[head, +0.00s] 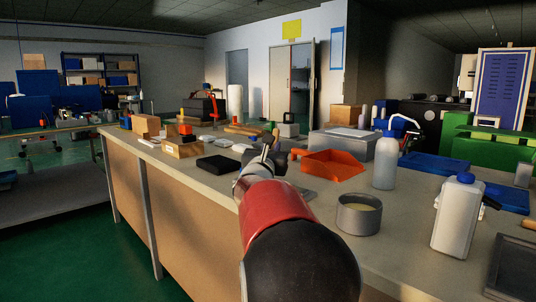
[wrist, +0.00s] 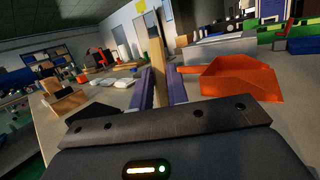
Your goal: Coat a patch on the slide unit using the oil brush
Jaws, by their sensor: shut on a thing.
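My gripper (head: 268,152) is over the bench beside the orange dustpan. In the wrist view my gripper (wrist: 158,88) is shut on an upright flat wooden piece, which looks like the handle of the oil brush (wrist: 157,50). The brush's bristles do not show in either view. I cannot tell for sure which thing is the slide unit, and no oil patch can be made out.
The orange dustpan (head: 332,164) also shows in the wrist view (wrist: 238,82). A white bottle (head: 385,162), a blue-capped canister (head: 457,217), blue trays (head: 435,164) and a dark-framed tray (head: 514,268) crowd the right. A black pad (head: 218,165) lies left. Bench (head: 415,240) is partly clear around the pot.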

